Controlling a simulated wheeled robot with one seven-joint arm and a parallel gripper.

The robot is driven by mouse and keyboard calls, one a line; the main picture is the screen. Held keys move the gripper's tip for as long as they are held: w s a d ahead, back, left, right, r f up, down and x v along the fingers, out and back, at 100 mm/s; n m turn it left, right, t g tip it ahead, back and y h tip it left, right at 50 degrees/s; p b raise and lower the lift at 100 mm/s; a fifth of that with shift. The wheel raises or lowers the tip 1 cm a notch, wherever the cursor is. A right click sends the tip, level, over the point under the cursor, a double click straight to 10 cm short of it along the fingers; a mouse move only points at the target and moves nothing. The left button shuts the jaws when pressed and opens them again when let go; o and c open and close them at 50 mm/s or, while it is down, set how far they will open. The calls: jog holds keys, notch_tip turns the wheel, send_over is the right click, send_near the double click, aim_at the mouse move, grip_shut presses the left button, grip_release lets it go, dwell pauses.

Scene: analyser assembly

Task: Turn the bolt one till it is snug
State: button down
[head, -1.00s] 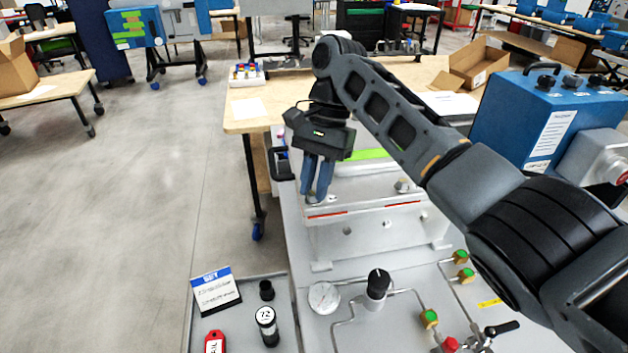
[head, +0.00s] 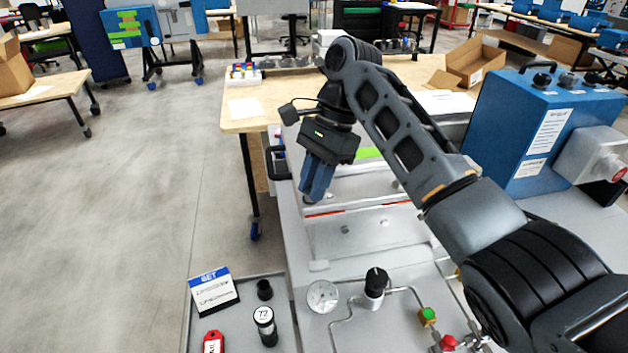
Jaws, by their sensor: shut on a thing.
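My gripper (head: 314,194) points down at the left end of the clear-sided raised block (head: 375,195) on the grey bench. Its two blue fingers are close together, shut on a small bolt. The bolt is almost wholly hidden by the fingertips, so I cannot tell how far it sits in or whether its head touches the surface. My wrist is tilted and turned over the block's left front corner. My arm covers the right part of the block.
In front stand a round gauge (head: 323,297), a black knob (head: 376,282), thin pipes and a green-sided fitting (head: 427,317). A tray (head: 285,330) at lower left holds a sign (head: 214,290), a red tag (head: 213,342) and a labelled cylinder (head: 265,325). A blue case (head: 545,130) stands right.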

jog(key=shift+r, duration=0.15)
jog(key=c, duration=1)
grip_release()
jog(key=v, duration=0.7)
jog(key=shift+r, duration=0.3)
